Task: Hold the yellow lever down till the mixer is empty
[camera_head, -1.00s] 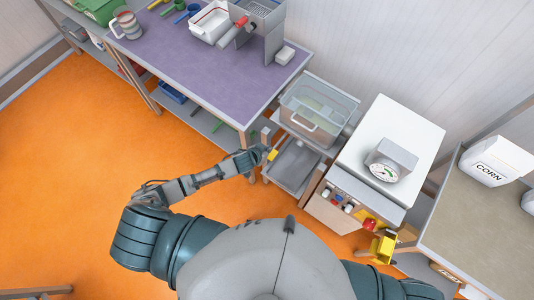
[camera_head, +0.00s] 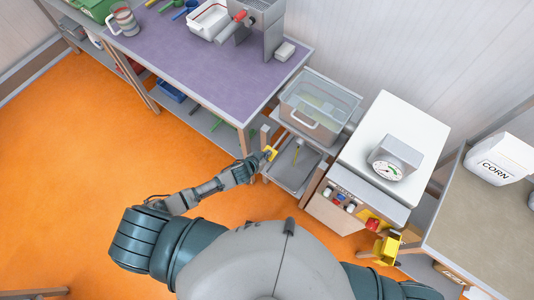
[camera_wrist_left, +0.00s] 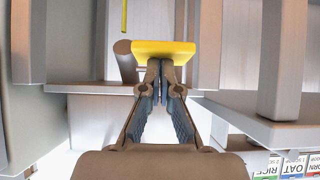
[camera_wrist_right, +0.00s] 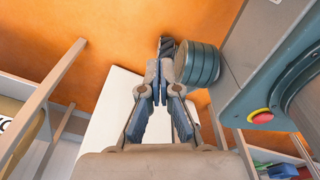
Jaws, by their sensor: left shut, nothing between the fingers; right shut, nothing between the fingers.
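The yellow lever (camera_head: 271,152) is a small flat pad beside the mixer, a clear-walled box (camera_head: 322,107) on a grey stand. My left gripper (camera_wrist_left: 161,68) is shut and empty, its fingertips against or very close to the lever's yellow pad (camera_wrist_left: 163,47) in the left wrist view; contact is hard to tell. A thin yellow strand (camera_head: 296,152) hangs below the mixer over a grey tray (camera_head: 281,180); it also shows in the left wrist view (camera_wrist_left: 124,16). The mixer's content level is unclear. My right gripper (camera_wrist_right: 161,72) is shut and empty, away from the lever.
Right of the mixer stands a white-topped machine (camera_head: 393,125) with a gauge (camera_head: 388,169), knobs and a yellow spout (camera_head: 388,247). A purple-topped table (camera_head: 190,65) with tools stands left. A CORN container (camera_head: 495,158) sits far right. Orange floor (camera_head: 90,170) is open at left.

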